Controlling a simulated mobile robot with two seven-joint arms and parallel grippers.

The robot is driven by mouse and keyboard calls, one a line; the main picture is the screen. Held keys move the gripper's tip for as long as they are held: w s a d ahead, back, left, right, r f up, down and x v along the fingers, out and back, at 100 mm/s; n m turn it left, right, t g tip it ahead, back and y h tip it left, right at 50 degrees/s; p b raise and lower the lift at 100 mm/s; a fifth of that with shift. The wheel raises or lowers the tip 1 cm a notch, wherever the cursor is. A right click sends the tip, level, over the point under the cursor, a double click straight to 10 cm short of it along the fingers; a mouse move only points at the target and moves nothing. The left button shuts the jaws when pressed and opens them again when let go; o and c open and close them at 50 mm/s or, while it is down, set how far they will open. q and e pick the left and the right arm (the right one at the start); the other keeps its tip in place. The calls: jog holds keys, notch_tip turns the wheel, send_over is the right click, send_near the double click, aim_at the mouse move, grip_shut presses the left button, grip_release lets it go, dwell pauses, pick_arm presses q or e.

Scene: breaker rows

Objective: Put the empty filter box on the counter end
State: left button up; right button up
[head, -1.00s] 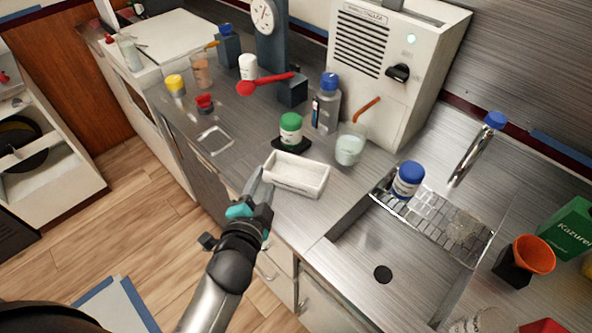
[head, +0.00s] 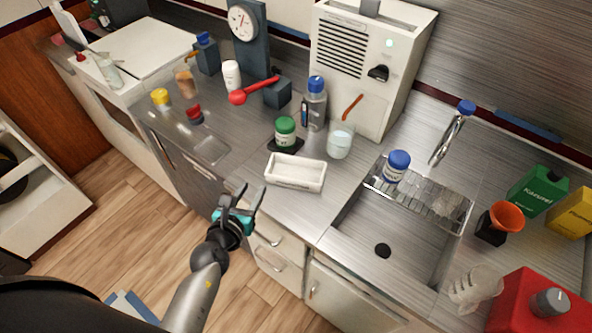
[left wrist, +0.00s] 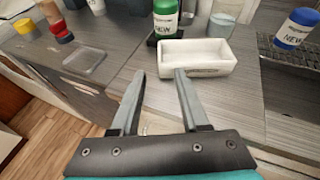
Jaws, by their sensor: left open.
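The white open-topped box (head: 295,174) lies on the steel counter (head: 237,168), left of the sink and close to the front edge. It looks empty and also shows in the left wrist view (left wrist: 194,67), with dark print on its near side. My left gripper (head: 249,190) is open and empty, in front of the counter edge and to the left of the box. In the left wrist view its two fingers (left wrist: 158,76) point toward the box with a gap before it. My right gripper is not in view.
A green-capped jar (head: 286,132) on a dark pad stands just behind the box, and a beaker (head: 340,140) behind it to the right. The sink (head: 383,235) with a wire rack and blue-lidded jar (head: 396,166) lies right. A clear flat dish (head: 211,150) lies left.

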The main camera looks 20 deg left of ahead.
pick_arm(q)
jog(key=b, duration=0.7)
send_near(270, 163)
jog(key=shift+m, duration=0.3)
jog(key=x, duration=0.5)
jog(key=shift+a+f, duration=0.1)
jog(key=b+x, duration=0.3)
jog(key=x, duration=0.1)
jog(key=shift+w+f, duration=0.1)
jog(key=shift+f, duration=0.05)
jog(key=shift+w+b, duration=0.45)
grip_shut()
